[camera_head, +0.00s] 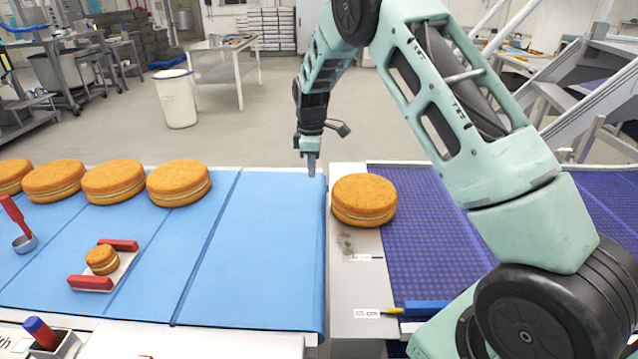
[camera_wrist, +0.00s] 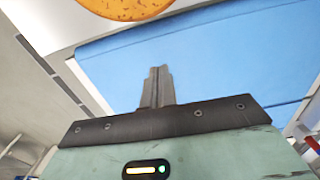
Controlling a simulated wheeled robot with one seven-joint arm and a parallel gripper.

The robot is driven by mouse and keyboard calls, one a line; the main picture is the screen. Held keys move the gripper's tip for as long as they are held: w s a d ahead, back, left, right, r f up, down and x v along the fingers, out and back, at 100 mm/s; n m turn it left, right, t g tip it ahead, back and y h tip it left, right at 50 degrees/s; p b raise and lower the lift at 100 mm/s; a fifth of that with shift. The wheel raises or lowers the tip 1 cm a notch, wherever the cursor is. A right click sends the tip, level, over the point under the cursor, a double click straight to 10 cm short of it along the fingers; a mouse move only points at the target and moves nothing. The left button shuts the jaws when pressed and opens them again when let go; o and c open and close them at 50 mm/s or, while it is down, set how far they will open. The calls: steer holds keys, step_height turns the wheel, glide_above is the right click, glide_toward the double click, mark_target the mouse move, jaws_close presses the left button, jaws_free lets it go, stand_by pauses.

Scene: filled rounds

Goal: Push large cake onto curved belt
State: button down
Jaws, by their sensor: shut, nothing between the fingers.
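A large round cake (camera_head: 364,200), golden with a pale filling line, sits on the metal plate (camera_head: 352,270) between the light blue belt and the dark blue curved belt (camera_head: 425,230). Its right side reaches the edge of the curved belt. My gripper (camera_head: 311,172) is shut and empty, pointing down over the far right end of the light blue belt (camera_head: 270,250), left of the cake and apart from it. In the wrist view my shut fingers (camera_wrist: 158,85) show against the light blue belt (camera_wrist: 220,60), and part of the cake (camera_wrist: 125,8) shows at the top edge.
Several more large cakes (camera_head: 180,183) stand in a row on the left of the light blue belt. A small cake (camera_head: 102,260) sits on a tray with red handles (camera_head: 90,283). A red-handled ladle (camera_head: 22,240) is at far left. The light blue belt's right part is clear.

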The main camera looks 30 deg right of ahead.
mark_target(392, 191)
step_height(392, 191, down, 9)
steer(key=p, duration=0.3)
steer(key=shift+s+f, duration=0.15)
steer(key=shift+s+d+p, duration=0.5)
steer(key=shift+s+d, duration=0.05)
steer(key=shift+d, duration=0.25)
steer(key=shift+s+d+p, duration=0.5)
steer(key=shift+s+d, duration=0.05)
steer(key=shift+d, duration=0.2)
steer(key=s+d+b, duration=0.1)
steer(key=s+d, duration=0.2)
steer(key=d, duration=0.2)
steer(key=s+d+b, duration=0.2)
steer(key=s+d, duration=0.2)
steer(key=s+d+b, duration=0.1)
steer(key=s+d, duration=0.2)
steer(key=d, duration=0.2)
steer(key=shift+s+d, duration=0.35)
steer(key=shift+s, duration=0.05)
